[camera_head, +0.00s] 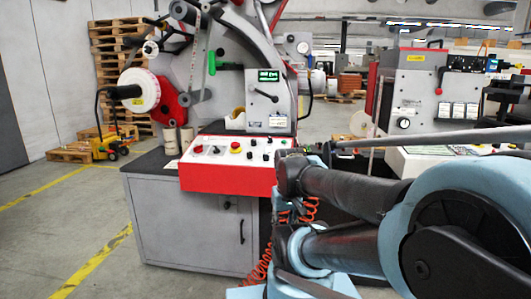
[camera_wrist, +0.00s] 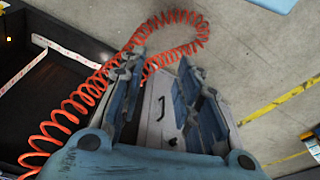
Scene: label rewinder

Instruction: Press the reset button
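The label rewinder's red and white control panel (camera_head: 228,163) is in the middle of the head view, on top of a grey cabinet. It carries a row of small knobs and buttons, with a red mushroom button on a yellow base (camera_head: 235,146) among them. I cannot tell which one is the reset button, as labels are too small to read. My gripper (camera_wrist: 163,68) is open and empty in the wrist view, its two blue and black fingers apart. It points down past the cabinet front, and the panel does not show there. In the head view my arm hides the gripper's fingers.
The grey cabinet (camera_head: 190,225) stands under the panel; its handle (camera_wrist: 161,108) shows between my fingers. An orange coiled hose (camera_wrist: 75,105) runs close beside them. A second machine (camera_head: 418,95) stands at right. The floor at left (camera_head: 60,240) is free.

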